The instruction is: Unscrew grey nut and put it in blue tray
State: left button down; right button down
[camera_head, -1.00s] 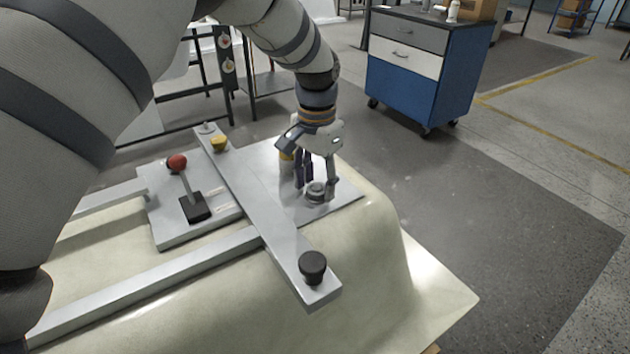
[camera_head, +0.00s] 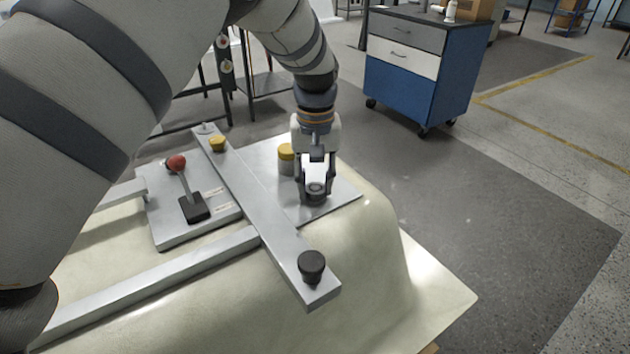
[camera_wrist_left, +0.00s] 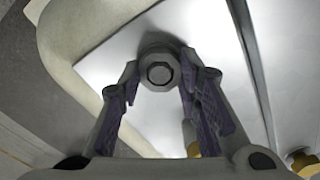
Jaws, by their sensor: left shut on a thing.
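The grey nut (camera_head: 315,191) sits on the metal plate (camera_head: 345,192) at the right end of the shell fixture. In the wrist view the nut (camera_wrist_left: 159,73) appears as a round grey piece with a faceted centre. My left gripper (camera_head: 316,190) points down over it, with one finger on each side, shut on the nut. The fingers also show in the left wrist view (camera_wrist_left: 158,78). The nut's lower part is partly hidden by the fingers. No blue tray can be made out. My right gripper is not in view.
A yellow-capped cylinder (camera_head: 286,158) stands just left of my gripper. A metal crossbar (camera_head: 262,208) carries a black knob (camera_head: 312,264) and a yellow knob (camera_head: 217,144). A red-knobbed lever (camera_head: 178,163) stands left of it. A blue drawer cabinet (camera_head: 408,75) stands behind.

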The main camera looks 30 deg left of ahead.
pick_arm(q)
jog(key=shift+n, duration=0.8)
jog(key=c, duration=1.1)
grip_release()
jog(key=shift+c, duration=0.7)
